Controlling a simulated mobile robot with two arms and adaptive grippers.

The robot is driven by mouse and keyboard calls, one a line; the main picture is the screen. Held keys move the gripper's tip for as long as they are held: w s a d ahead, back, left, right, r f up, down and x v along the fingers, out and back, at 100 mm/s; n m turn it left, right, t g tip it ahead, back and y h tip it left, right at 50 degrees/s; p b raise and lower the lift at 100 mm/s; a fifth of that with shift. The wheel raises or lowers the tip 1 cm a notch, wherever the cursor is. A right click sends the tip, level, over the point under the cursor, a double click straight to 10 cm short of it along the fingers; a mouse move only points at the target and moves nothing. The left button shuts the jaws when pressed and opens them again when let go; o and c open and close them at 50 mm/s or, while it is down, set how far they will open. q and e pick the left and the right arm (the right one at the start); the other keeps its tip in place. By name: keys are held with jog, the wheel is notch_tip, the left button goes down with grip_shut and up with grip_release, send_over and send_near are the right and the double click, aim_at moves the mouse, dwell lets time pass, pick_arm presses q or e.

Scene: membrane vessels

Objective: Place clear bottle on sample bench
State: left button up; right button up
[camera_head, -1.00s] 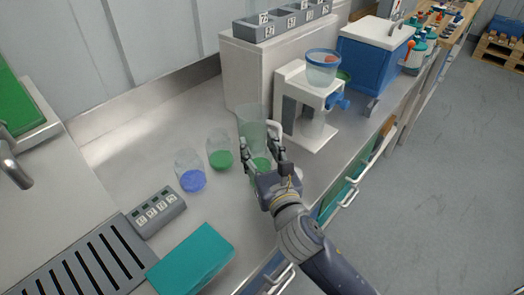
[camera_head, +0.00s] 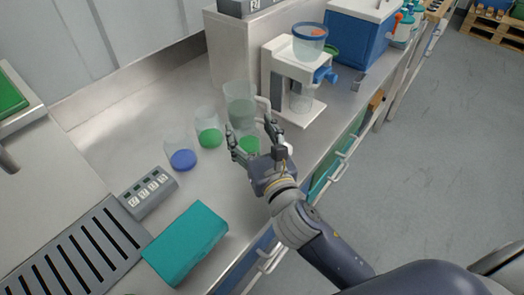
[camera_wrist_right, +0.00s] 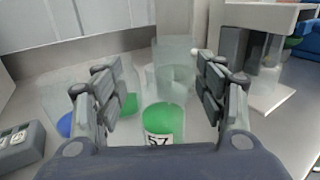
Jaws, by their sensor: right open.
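My right gripper (camera_head: 252,131) is open above the steel bench (camera_head: 118,152), its two fingers spread. Between and just beyond the fingers, a clear vessel with a green bottom (camera_head: 250,146) stands upright; the right wrist view shows it with a "57" label (camera_wrist_right: 163,120). Behind it stands a taller clear jug with a handle (camera_head: 239,100). To the left are another clear vessel with a green bottom (camera_head: 209,136) and one with a blue bottom (camera_head: 183,159). I cannot tell which is the task's bottle. My left gripper is not in view.
A white dispenser (camera_head: 280,82) with a blue-rimmed cup stands right of the jug, before a blue cooler (camera_head: 360,45). A teal box (camera_head: 187,243), a grey numbered block (camera_head: 148,190) and a slotted drain (camera_head: 78,255) lie at the lower left. Bare bench lies left of the vessels.

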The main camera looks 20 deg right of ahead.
jog(key=s+b, duration=0.1)
jog(key=s, duration=0.8)
jog(key=shift+s+d, duration=0.3)
jog(key=shift+s, duration=0.05)
